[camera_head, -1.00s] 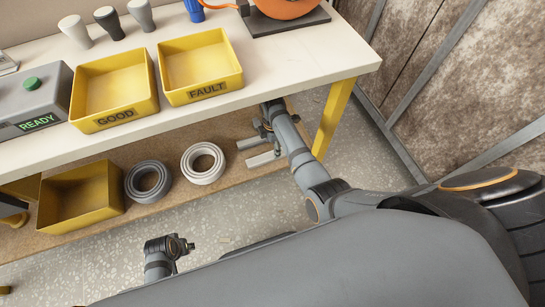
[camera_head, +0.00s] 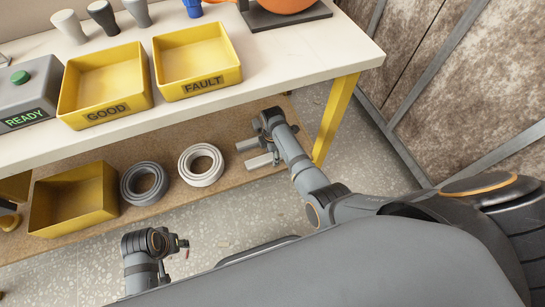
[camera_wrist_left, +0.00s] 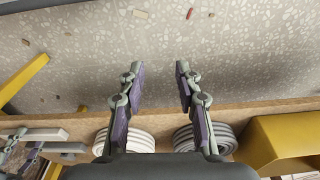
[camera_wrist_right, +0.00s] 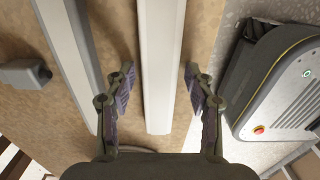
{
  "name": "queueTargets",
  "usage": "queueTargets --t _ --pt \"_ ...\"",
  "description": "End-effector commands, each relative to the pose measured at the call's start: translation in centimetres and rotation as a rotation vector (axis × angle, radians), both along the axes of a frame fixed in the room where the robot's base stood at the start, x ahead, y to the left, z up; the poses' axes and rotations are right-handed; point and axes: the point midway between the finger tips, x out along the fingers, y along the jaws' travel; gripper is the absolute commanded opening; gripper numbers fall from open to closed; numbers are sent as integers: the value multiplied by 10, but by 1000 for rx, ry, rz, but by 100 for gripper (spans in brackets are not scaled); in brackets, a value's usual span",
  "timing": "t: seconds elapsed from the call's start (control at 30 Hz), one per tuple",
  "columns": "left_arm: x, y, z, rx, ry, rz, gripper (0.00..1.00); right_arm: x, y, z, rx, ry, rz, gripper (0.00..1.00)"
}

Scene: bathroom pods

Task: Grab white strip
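A white strip (camera_wrist_right: 160,60) runs lengthwise between the two fingers of my right gripper (camera_wrist_right: 157,88) in the right wrist view. The fingers are open, one on each side, with a gap to the strip. A second, greyer strip (camera_wrist_right: 70,60) lies to the left, outside the fingers. In the head view the strips (camera_head: 260,161) lie at the right end of the lower shelf, partly hidden by my right gripper (camera_head: 259,134) above them. My left gripper (camera_wrist_left: 158,82) is open and empty, in front of the shelf.
On the lower shelf are a white coil (camera_head: 201,179), a dark grey coil (camera_head: 130,192) and a yellow bin (camera_head: 60,207). The tabletop (camera_head: 300,72) above holds the GOOD bin (camera_head: 105,112) and the FAULT bin (camera_head: 203,86). A yellow table leg (camera_head: 333,120) stands right of my right gripper.

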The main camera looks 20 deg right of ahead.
Motion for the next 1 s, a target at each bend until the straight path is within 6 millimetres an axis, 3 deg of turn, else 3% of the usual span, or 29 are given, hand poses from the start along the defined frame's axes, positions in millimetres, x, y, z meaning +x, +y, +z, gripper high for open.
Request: queueTargets --t 0.07,0.3,0.67,0.87,1.0 --pt "0 0 0 0 0 0 34 0 0 0 0 0 0 38" --pt "0 0 0 0 0 0 34 0 0 0 0 0 0 6" --pt "1 0 0 1 -6 1 34 0 0 3 0 0 0 4" --pt "1 8 -35 14 -2 10 34 0 0 14 0 -1 -3 4" --pt "-5 18 -72 31 -7 18 34 1 0 28 0 -1 -6 4"
